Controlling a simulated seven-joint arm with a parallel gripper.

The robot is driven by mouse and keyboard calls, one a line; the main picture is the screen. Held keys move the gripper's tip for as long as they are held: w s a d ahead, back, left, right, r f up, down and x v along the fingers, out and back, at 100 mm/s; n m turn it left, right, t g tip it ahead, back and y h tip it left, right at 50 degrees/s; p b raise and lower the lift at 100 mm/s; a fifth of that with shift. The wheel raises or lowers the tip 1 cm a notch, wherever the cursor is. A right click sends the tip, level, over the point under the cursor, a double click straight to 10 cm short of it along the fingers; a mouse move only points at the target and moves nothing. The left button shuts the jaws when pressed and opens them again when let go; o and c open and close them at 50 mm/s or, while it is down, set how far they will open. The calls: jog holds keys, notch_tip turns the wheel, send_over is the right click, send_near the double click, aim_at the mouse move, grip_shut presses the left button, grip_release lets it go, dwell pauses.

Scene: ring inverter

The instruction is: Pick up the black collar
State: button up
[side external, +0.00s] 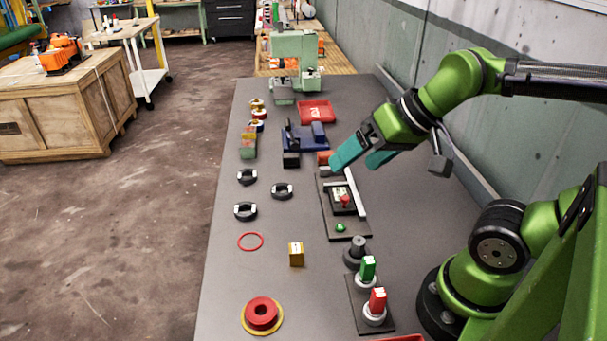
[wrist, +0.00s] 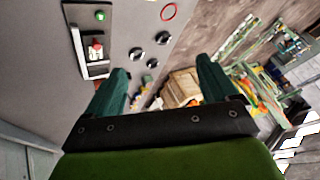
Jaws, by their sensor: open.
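Three black ring-shaped pieces with pale marks lie flat on the grey table, left of centre in the side view: a far one (side external: 246,177), a middle one (side external: 282,191) and a near one (side external: 245,211). I cannot tell which is the black collar. They also show in the wrist view as small dark rings (wrist: 136,53), beyond and between my fingers. My gripper (side external: 352,165) has teal fingers spread apart, with nothing between them. It hangs above the table, right of the rings and apart from them. Its fingers also show in the wrist view (wrist: 162,68).
A dark plate fixture (side external: 337,228) with a white bar is below my gripper. A blue fixture (side external: 305,143) and red tray (side external: 317,111) stand farther back. A red ring (side external: 250,241), brass block (side external: 296,254) and red-yellow button (side external: 262,314) lie nearer. Table is clear between the rings.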

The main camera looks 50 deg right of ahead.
jog(key=g+h, duration=0.2)
jog(key=g, duration=0.5)
send_over(282, 184)
jog(key=s+a, duration=0.1)
notch_tip(282, 184, down, 8)
jog(key=shift+m, duration=0.4)
jog(key=f, duration=1.6)
jog(key=shift+s+a+f, duration=0.15)
jog(key=shift+s+a, duration=0.1)
jog(key=shift+a, duration=0.05)
jog(key=shift+c, duration=0.5)
jog(key=c, duration=1.2)
